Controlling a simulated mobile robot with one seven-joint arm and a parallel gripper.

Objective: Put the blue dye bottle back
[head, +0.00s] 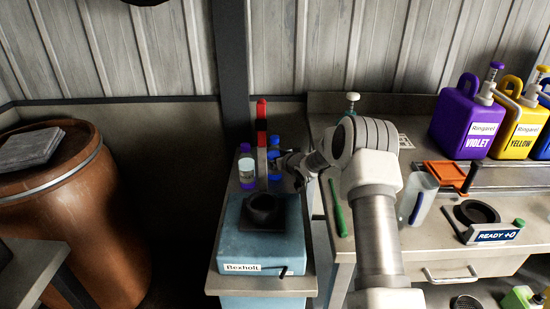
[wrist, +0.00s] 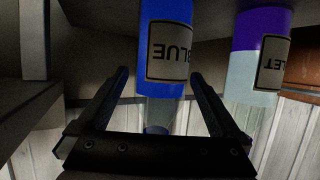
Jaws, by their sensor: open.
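My gripper (wrist: 160,75) is open, with one finger to each side of the bottle in the picture. I cannot tell whether either finger touches it.
A violet bottle (head: 246,168) stands just left of the blue one, and also shows in the wrist view (wrist: 260,60). Violet (head: 468,120) and yellow (head: 520,130) jugs stand far right.

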